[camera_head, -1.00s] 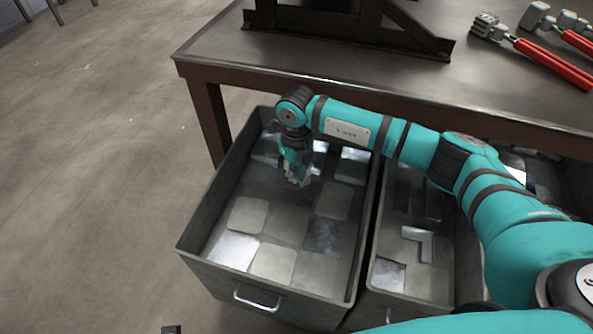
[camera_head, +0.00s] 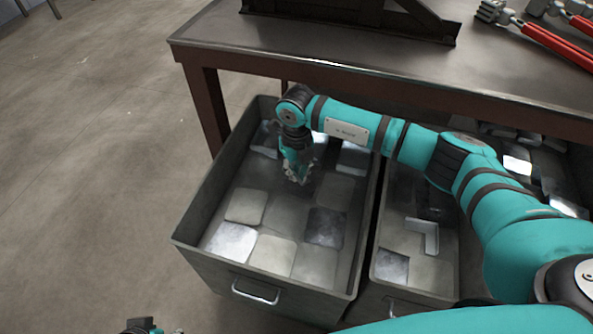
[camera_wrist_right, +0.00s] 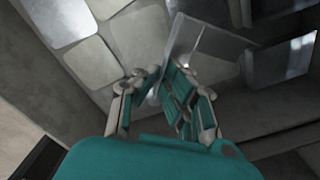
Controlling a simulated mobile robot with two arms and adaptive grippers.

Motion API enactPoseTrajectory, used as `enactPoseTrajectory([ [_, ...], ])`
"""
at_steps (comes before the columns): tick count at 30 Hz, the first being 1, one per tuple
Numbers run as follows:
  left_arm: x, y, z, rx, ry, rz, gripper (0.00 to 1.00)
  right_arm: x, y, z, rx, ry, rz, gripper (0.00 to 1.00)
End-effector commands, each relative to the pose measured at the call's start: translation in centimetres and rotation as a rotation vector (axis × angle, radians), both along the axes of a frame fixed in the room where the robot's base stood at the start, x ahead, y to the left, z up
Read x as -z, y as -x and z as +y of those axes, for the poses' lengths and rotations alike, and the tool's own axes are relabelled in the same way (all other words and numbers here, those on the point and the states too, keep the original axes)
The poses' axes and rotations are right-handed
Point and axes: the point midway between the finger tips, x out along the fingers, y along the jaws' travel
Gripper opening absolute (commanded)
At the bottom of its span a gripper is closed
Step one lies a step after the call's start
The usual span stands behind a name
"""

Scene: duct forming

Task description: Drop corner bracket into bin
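My right gripper (camera_head: 298,177) hangs fingers-down inside the left bin (camera_head: 205,254), over its far middle part. In the right wrist view its two fingers (camera_wrist_right: 161,72) are close together at the tips. A grey sheet-like piece (camera_wrist_right: 208,42) shows just beyond them; I cannot tell whether it is held or lies below. A pale L-shaped corner bracket (camera_head: 422,237) lies flat in the right bin (camera_head: 376,283), apart from the gripper. My left gripper (camera_head: 148,328) only just shows at the bottom edge, its fingers mostly cut off.
Flat square metal plates (camera_head: 272,254) cover much of the left bin's floor. A dark steel table (camera_head: 330,62) stands behind the bins, with red-handled tools (camera_head: 545,40) at its right. Open concrete floor (camera_head: 85,170) lies to the left.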

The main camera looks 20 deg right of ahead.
Motion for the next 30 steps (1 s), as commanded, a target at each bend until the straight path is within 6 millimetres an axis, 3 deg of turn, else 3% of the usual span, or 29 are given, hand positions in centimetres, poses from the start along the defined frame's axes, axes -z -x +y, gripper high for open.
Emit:
enactPoseTrajectory([
  [6, 0.0, 0.0, 0.0, 0.0, 0.0, 0.0, 0.4, 0.0, 0.0, 0.0, 0.0, 0.0, 0.0, 0.0],
  [13, 0.0, 0.0, 0.0, 0.0, 0.0, 0.001, 0.4, 0.0, 0.0, 0.0, 0.0, 0.0, 0.0, 0.33],
  [23, 0.0, 0.0, 0.0, 0.0, 0.0, -0.002, 0.4, -0.5, -0.1, 0.0, 0.0, -0.001, -0.001, 0.33],
  [30, 0.0, 0.0, 0.0, 0.0, 0.0, -0.001, 0.4, -4.5, -0.1, 0.0, -0.001, -0.001, -0.005, 0.33],
])
